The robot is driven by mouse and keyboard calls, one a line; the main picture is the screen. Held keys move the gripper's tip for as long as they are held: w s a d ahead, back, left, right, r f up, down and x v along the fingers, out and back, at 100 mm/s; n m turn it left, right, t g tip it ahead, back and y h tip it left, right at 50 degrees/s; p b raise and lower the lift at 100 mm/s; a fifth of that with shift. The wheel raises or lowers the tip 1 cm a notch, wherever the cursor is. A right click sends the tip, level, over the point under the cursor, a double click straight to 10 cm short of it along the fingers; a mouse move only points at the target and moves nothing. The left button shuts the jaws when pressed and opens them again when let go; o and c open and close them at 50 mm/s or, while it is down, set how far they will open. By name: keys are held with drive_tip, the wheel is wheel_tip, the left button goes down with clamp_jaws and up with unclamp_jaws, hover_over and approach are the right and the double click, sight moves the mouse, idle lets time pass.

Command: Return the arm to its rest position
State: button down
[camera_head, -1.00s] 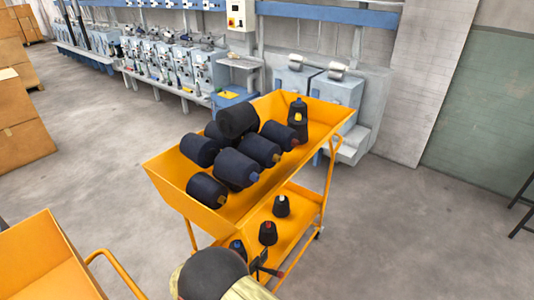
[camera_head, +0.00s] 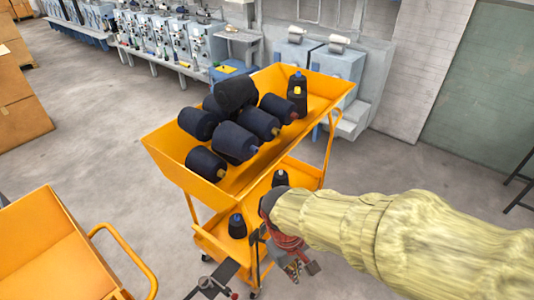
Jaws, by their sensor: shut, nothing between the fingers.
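My arm, in a pale yellow sleeve (camera_head: 400,235), reaches in from the right across the front of the orange trolley (camera_head: 165,163). My gripper (camera_head: 292,270) is at its end, low in front of the trolley's lower shelf, small and partly blurred against the floor. It is shut and empty. Two dark cones with coloured tips, one at the left (camera_head: 237,227) and one farther back (camera_head: 280,179), stand on the lower shelf. My arm hides part of that shelf.
Several dark yarn bobbins (camera_head: 234,142) lie in the trolley's upper tray, and an upright stack (camera_head: 297,95) stands at its far corner. Another orange cart (camera_head: 45,245) is at the lower left. Machines (camera_head: 165,40) line the back. Grey floor is open at the left.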

drive_tip(key=s+d+r+m+t+y, duration=0.1)
drive_tip(key=s+d+r+m+t, duration=0.1)
drive_tip(key=d+r, duration=0.4)
drive_tip(key=s+d+r+m+t, duration=0.2)
drive_tip(key=d+r+m, duration=0.3)
drive_tip(key=r, duration=0.4)
drive_tip(key=shift+d+r+t+y+b, duration=0.3)
drive_tip(key=shift+d+t+y, duration=0.15)
drive_tip(key=shift+t, duration=0.45)
drive_tip(key=shift+s, duration=0.1)
